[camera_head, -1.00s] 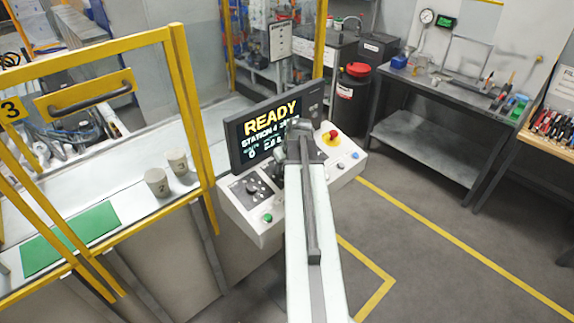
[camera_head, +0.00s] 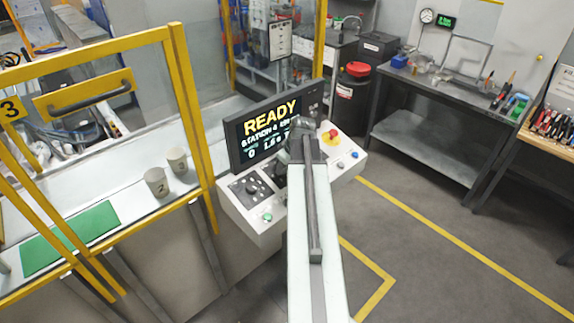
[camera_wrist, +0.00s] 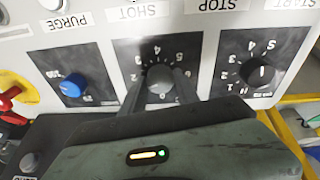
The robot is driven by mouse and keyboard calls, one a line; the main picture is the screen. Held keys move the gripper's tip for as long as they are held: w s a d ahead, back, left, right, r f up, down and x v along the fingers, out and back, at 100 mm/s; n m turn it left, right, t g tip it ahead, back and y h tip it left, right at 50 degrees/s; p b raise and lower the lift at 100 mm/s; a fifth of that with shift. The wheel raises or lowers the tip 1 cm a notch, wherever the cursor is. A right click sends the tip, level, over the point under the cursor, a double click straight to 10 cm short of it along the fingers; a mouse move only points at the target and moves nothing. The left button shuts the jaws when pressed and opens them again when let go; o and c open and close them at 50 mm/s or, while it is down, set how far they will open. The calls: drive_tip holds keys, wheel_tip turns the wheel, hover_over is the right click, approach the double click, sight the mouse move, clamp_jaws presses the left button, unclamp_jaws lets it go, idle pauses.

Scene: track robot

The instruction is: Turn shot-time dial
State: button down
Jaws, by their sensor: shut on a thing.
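In the wrist view a round grey dial (camera_wrist: 160,78) sits on a black plate with a numbered scale, seen upside down. My gripper (camera_wrist: 160,88) has one finger on each side of this knob and is shut on it. In the head view my arm hides this dial and my fingertips. The screen (camera_head: 262,135) above the panel shows READY, a 0 and a value that looks like 1.6, partly covered by my arm.
Another dial (camera_wrist: 259,74), black, is to the right in the wrist view, and a blue knob (camera_wrist: 73,86) to the left. A red emergency button (camera_wrist: 10,98) is at the far left. Cups (camera_head: 156,182) stand behind the yellow frame (camera_head: 188,110).

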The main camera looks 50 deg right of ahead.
drive_tip(key=n, duration=0.5)
drive_tip(key=shift+d+n+y, duration=0.1)
drive_tip(key=shift+n+y, duration=0.2)
drive_tip(key=shift+y, duration=0.1)
drive_tip(key=shift+n+y, duration=0.3)
drive_tip(key=shift+n, duration=1.6)
drive_tip(key=c, duration=0.9)
unclamp_jaws()
